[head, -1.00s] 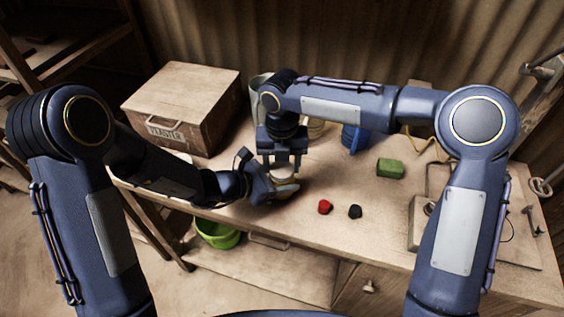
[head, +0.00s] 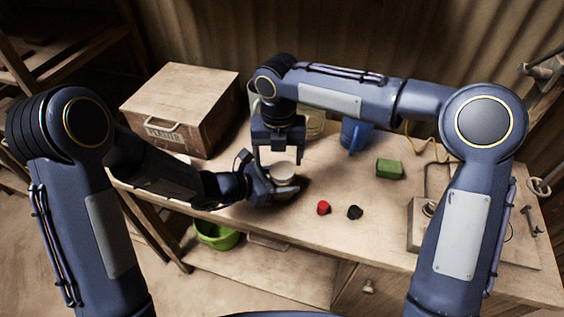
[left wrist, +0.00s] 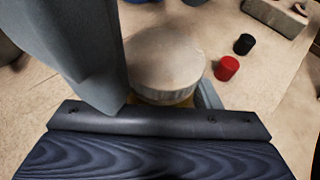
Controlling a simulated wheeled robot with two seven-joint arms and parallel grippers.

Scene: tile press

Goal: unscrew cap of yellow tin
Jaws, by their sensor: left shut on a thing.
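The yellow tin (left wrist: 182,102) stands at the front of the bench, mostly hidden by my left gripper and by its cap. Its wide pale cap (head: 283,171) sits on top, and it also shows in the left wrist view (left wrist: 165,62). My left gripper (head: 276,190) is shut on the tin's body, a finger on either side. My right gripper (head: 279,162) points down above the cap, its two fingers spread wide with nothing between them. From this angle I cannot tell how much gap there is between its fingertips and the cap.
A red cap-like piece (head: 323,208) and a black one (head: 355,212) lie right of the tin. A green block (head: 390,169) and a blue mug (head: 357,137) stand behind them. A labelled wooden box (head: 182,108) is at back left. The bench's front edge is close.

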